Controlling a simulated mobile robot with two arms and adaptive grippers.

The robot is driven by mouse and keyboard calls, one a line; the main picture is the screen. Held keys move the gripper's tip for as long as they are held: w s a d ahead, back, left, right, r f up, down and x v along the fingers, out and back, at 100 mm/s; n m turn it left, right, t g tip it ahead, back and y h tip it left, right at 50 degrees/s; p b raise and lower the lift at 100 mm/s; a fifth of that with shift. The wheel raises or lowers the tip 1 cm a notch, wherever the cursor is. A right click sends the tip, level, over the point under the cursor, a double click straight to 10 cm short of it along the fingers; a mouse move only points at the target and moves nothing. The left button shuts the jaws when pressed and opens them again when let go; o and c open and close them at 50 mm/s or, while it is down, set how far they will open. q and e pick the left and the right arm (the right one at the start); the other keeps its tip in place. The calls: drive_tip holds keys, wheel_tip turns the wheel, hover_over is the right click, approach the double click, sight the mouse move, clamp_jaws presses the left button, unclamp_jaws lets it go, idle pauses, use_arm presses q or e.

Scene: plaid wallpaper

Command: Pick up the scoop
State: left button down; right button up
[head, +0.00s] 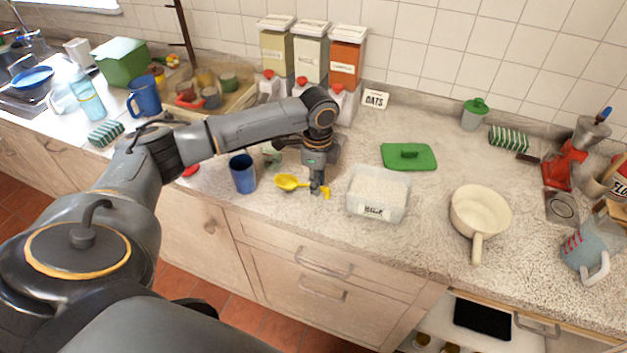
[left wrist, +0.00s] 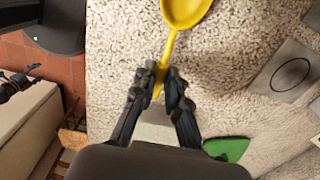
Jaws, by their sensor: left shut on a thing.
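The yellow scoop (head: 288,182) is near the front edge of the counter in the head view, between a blue cup (head: 243,174) and a clear tub of white contents (head: 377,190). Its bowl points left and its handle runs right. My left gripper (head: 317,188) reaches down from above and is shut on the handle. In the left wrist view the scoop's bowl (left wrist: 184,12) lies beyond the fingers (left wrist: 160,78), with the handle between them. I cannot tell whether the scoop touches the counter. My right gripper is not in view.
A green lid (head: 409,157) lies behind the tub. A cream pan (head: 480,213) is to the right, its handle toward the front edge. Three tall canisters (head: 309,53) stand at the wall. The counter between lid and pan is clear.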

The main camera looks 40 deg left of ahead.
use_arm(q)
wheel_tip(320, 180, up, 2)
drive_tip(key=shift+r+b, duration=0.15)
drive_tip(key=shift+b, duration=0.4)
drive_tip(key=s+d+r+b, duration=0.2)
drive_tip(key=s+d+r, duration=0.1)
drive_tip(key=s+r, duration=0.7)
drive_tip(key=s, duration=0.3)
drive_tip(key=shift+s+d, duration=0.2)
drive_tip(key=shift+s, duration=0.15)
